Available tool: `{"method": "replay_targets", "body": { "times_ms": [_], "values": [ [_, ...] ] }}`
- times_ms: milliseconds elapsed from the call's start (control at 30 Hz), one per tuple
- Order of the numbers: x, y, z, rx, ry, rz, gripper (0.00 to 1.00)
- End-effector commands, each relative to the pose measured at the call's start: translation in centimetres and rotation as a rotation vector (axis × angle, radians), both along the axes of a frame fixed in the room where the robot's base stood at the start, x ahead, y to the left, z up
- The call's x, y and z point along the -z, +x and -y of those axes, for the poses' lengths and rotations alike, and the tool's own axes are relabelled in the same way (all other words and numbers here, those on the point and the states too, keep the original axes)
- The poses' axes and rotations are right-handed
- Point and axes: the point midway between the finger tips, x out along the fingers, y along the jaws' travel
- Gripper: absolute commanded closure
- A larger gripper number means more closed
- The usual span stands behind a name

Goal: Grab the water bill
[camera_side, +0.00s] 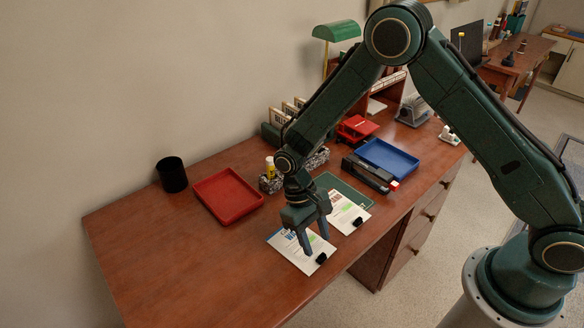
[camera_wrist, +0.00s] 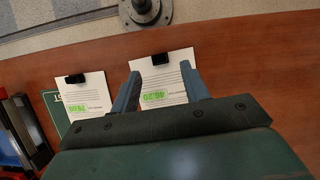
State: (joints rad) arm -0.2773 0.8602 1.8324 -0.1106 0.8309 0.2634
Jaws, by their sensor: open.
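Two white paper bills lie on the wooden desk, each with a black clip at one edge. The nearer bill (camera_side: 288,248) has a bluish heading in the side view; the other bill (camera_side: 343,216) lies beside it, partly on a green mat. The headings are too small to read, so I cannot tell which is the water bill. My gripper (camera_side: 316,243) is open, pointing down at the nearer bill. In the wrist view its fingers (camera_wrist: 160,70) stand either side of that bill (camera_wrist: 160,86), with nothing gripped; the other bill (camera_wrist: 82,98) lies to the left.
A red tray (camera_side: 227,196), a black cup (camera_side: 172,174), a black stapler-like object (camera_side: 368,174) and a blue tray (camera_side: 388,158) are on the desk (camera_side: 160,262). A green lamp (camera_side: 337,31) stands at the back. The desk's left part is clear.

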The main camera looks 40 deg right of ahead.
Motion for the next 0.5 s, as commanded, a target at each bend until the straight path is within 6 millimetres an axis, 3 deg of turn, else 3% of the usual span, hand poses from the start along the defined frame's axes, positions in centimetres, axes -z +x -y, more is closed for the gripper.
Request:
{"method": "replay_targets", "body": {
  "times_ms": [300, 500],
  "values": [
    [3.2, -1.5, 0.1, -0.002, -0.002, -0.003, 0.55],
    [3.6, -1.6, 0.2, -0.003, -0.001, -0.001, 0.55]
  ]
}}
